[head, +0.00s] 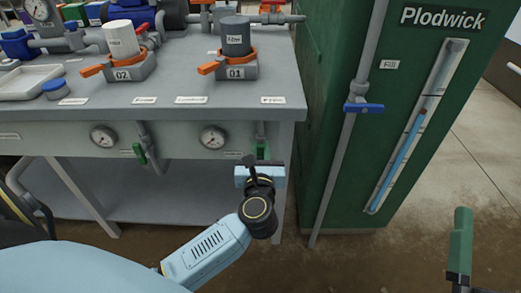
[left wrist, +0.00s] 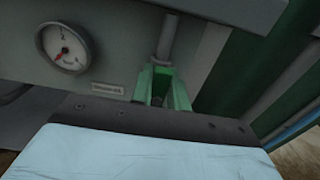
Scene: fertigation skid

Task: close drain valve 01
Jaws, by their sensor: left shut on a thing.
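A green valve handle (head: 262,150) sits on a short grey pipe under the bench edge, below the filter unit marked 01 (head: 236,72). In the left wrist view the green handle (left wrist: 160,85) shows just beyond the gripper's dark edge, under the vertical pipe. My left gripper (head: 258,168) is at this handle and shut on it. The gripper body hides the handle's lower part, so its exact angle is hard to tell.
A second green valve handle (head: 152,157) hangs to the left, below unit 02 (head: 122,40). A gauge (head: 213,138) sits left of the held handle. The green tank (head: 400,120) and its grey pipe with a blue handle (head: 363,107) stand close on the right.

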